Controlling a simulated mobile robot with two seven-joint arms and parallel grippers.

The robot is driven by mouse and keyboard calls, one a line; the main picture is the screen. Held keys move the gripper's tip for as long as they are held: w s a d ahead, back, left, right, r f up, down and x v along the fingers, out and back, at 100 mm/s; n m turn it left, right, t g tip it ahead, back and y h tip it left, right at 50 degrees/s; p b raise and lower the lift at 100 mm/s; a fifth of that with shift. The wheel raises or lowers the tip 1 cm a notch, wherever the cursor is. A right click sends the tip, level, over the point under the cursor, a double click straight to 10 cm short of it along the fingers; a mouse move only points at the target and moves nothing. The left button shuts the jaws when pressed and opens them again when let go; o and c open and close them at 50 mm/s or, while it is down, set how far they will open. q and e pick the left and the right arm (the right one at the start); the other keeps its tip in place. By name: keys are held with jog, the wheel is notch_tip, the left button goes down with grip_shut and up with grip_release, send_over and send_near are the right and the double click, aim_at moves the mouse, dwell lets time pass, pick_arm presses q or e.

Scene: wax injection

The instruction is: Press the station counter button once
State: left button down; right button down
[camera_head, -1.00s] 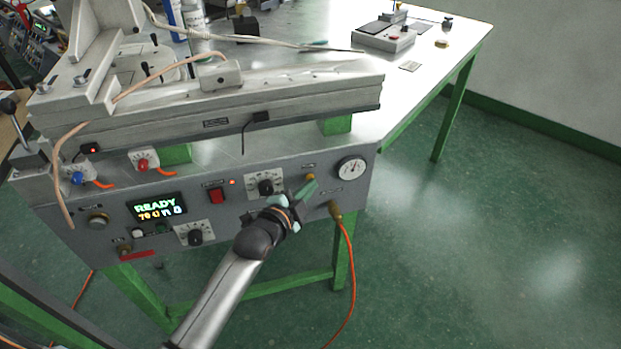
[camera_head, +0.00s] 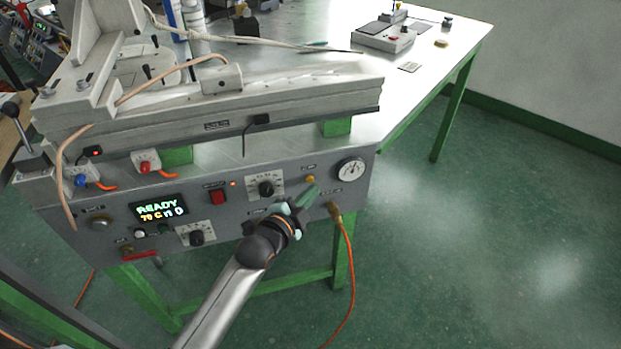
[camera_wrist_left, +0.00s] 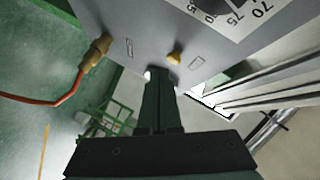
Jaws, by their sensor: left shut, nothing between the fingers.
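The grey station panel (camera_head: 265,215) faces me with knobs, switches and a lit display (camera_head: 160,210) reading READY in green, with a smaller coloured line ending in 0. A small yellow button (camera_head: 310,180) sits on the panel's right part; it also shows in the left wrist view (camera_wrist_left: 175,58). Its label is too small to read, so I cannot tell if it is the counter button. My left gripper (camera_head: 313,190) is shut and empty, its tips just below the yellow button; in the wrist view the tips (camera_wrist_left: 160,76) appear apart from it. My right gripper is not in view.
A red switch (camera_head: 217,196) and a black knob (camera_head: 266,188) lie left of the yellow button, a dial gauge (camera_head: 351,170) to its right. An orange hose (camera_head: 350,270) hangs from a brass fitting (camera_head: 335,211) close to the gripper. The floor at right is clear.

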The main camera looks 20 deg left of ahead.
pick_arm(q)
jog(key=shift+d, duration=0.1)
jog(key=s+d+p, duration=0.1)
jog(key=s, duration=0.1)
jog(key=s+d+p, duration=0.1)
jog(key=s, duration=0.1)
jog(key=shift+d+p, duration=0.3)
jog(key=shift+d, duration=0.1)
dwell(0.6)
